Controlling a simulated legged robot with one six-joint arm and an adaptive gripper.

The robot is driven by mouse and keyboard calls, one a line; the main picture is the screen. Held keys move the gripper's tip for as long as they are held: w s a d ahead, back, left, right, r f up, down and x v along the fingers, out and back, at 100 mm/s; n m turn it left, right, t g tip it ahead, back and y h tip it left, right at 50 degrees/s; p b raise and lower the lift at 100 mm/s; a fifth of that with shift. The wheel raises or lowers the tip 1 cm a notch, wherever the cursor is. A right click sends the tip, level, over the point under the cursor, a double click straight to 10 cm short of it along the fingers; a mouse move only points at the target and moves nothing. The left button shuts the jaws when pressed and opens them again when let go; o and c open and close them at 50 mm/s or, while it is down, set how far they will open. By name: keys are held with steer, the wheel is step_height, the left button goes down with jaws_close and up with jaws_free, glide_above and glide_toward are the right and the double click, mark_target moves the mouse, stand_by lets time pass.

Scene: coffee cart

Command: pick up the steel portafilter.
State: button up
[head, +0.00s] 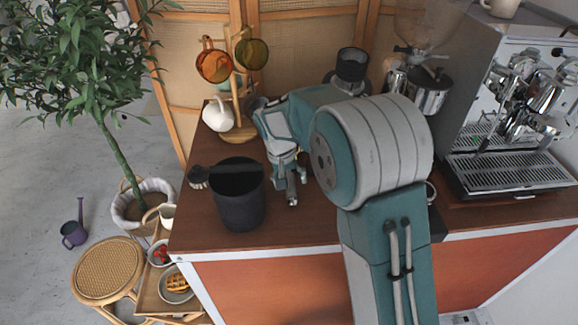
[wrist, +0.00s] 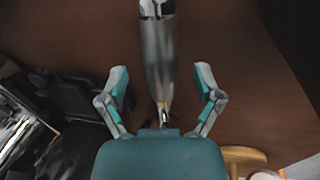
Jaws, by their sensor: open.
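The steel portafilter (wrist: 157,62) shows in the wrist view as a long, tapered, shiny steel piece. It runs from the top edge down to near my gripper's body. My gripper (wrist: 162,78) is open, with one finger on each side of it and a visible gap on both sides. In the head view my gripper (head: 290,180) is low over the wooden counter, right of the black bin. There a small steel and dark end sticks out by the fingers. My arm and gripper hide most of the portafilter in that view.
A black cylindrical bin (head: 238,205) stands close left of my gripper on the counter (head: 205,243). A wooden mug stand (head: 238,112) with cups and a white jug (head: 218,117) are behind. An espresso machine (head: 510,120) stands at the right.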

steer(key=shift+f, duration=0.7)
jaws_close()
steer(key=shift+r, duration=0.1)
